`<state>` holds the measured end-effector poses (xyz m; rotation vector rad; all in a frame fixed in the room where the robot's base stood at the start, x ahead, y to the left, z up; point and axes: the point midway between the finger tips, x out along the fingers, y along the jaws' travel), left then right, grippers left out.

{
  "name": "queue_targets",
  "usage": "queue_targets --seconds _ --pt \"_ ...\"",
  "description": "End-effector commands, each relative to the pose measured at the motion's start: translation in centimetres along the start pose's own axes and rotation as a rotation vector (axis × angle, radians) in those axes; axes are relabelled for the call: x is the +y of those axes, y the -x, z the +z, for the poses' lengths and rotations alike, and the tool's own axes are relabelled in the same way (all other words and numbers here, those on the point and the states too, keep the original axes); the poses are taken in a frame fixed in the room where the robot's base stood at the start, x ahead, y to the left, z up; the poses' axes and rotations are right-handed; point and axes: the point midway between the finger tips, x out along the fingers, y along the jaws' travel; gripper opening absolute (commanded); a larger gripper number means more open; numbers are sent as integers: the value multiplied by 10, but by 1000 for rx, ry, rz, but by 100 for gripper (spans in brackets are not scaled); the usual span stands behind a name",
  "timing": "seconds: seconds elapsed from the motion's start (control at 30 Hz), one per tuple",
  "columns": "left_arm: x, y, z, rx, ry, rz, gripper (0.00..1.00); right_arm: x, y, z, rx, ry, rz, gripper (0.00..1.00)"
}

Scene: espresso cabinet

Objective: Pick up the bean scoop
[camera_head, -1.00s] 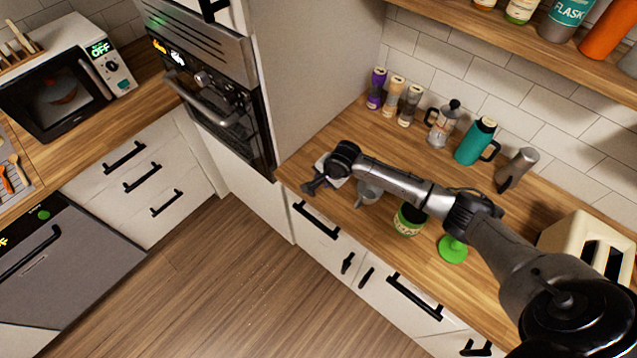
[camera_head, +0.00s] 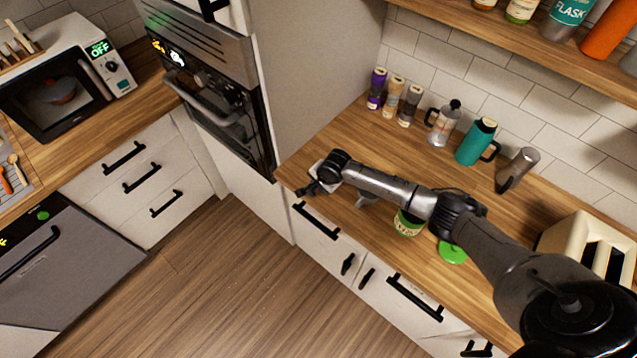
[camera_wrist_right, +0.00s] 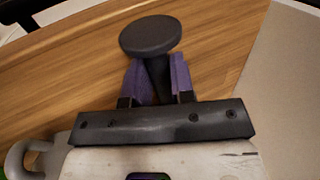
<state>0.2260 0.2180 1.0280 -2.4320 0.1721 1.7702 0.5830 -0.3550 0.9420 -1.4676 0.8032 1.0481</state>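My right gripper (camera_head: 314,188) is low at the near left end of the wooden counter. In the right wrist view its two purple-padded fingers (camera_wrist_right: 158,80) lie close on both sides of the stem of a dark object with a flat round head (camera_wrist_right: 151,35). This appears to be the bean scoop; its shape is partly hidden by the fingers. In the head view the gripper and arm hide most of it, and I cannot tell whether it is clear of the counter. My left gripper is not in view.
A green-labelled jar (camera_head: 407,224) and a green lid (camera_head: 453,250) stand near the front edge, close under my right arm. A grey cup-like thing (camera_head: 367,198) is partly hidden by the arm. A moka pot (camera_head: 442,124), teal flask (camera_head: 476,142) and toaster (camera_head: 575,232) stand behind.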

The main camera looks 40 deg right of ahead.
Motion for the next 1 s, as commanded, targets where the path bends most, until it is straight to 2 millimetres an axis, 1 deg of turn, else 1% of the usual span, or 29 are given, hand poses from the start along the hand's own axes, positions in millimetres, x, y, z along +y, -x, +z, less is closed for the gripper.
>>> queue_targets --seconds 0.03,0.2,0.23,0.5,0.63,0.77,0.87,0.9,1.0 --pt "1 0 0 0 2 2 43 0 0 0 0 0 0 18" --pt "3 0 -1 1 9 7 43 0 0 0 0 0 0 2" --pt "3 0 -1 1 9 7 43 0 0 0 0 0 0 0" --pt "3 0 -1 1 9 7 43 0 1 0 0 0 0 0" --pt "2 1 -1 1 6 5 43 -2 5 0 0 0 -1 0" --pt "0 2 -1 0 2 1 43 -8 18 -1 0 1 -3 0" --pt "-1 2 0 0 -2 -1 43 -14 33 -1 0 1 -4 0" --pt "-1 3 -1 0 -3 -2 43 -18 41 0 0 2 -4 0" --pt "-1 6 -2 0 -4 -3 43 0 57 -3 1 2 2 0"
